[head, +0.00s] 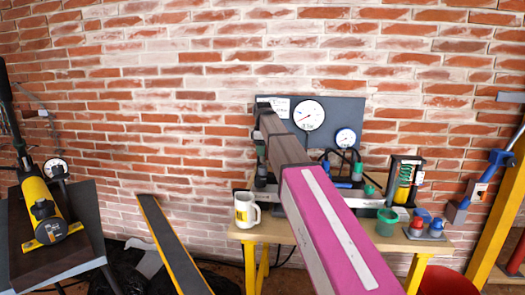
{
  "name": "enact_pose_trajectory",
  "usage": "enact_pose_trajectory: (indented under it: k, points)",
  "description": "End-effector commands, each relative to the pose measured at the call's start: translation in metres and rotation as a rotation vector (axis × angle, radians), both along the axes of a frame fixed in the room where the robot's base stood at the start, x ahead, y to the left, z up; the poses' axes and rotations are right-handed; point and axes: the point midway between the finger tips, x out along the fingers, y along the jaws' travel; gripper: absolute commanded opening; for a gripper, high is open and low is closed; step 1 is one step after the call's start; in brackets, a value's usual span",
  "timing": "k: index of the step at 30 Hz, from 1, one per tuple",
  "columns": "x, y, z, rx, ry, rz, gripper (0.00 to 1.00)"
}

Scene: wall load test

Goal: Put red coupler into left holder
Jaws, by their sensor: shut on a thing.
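A red piece (416,222), which looks like a coupler, stands in a small grey base at the right end of the bench, beside blue pieces (437,227). I cannot tell whether this is the task's coupler. My arm reaches from the bottom of the picture toward the gauge panel, its dark end in front of the panel's left edge. My gripper's fingertips do not show, and neither does anything held between them. Dark fittings with green parts stand on the bench left and right of my arm. I cannot make out the left holder with certainty; my arm covers the bench's middle.
The wooden bench (274,232) stands against the brick wall. A white and yellow mug (246,210) is at its left end, a green cup (387,222) and a spring unit (404,184) toward its right. The gauge panel (346,107) stands behind. A dark table (88,238) is far left.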

Motion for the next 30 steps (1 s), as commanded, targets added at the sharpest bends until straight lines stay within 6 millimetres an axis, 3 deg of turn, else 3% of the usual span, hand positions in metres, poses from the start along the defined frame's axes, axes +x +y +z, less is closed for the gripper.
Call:
enact_pose_trajectory:
  k: [15, 30]
  points:
    - [0.0, 0.0, -0.013, 0.0, 0.0, 0.0, 0.1]
    - [0.0, 0.0, -0.014, 0.0, 0.0, 0.0, 0.1]
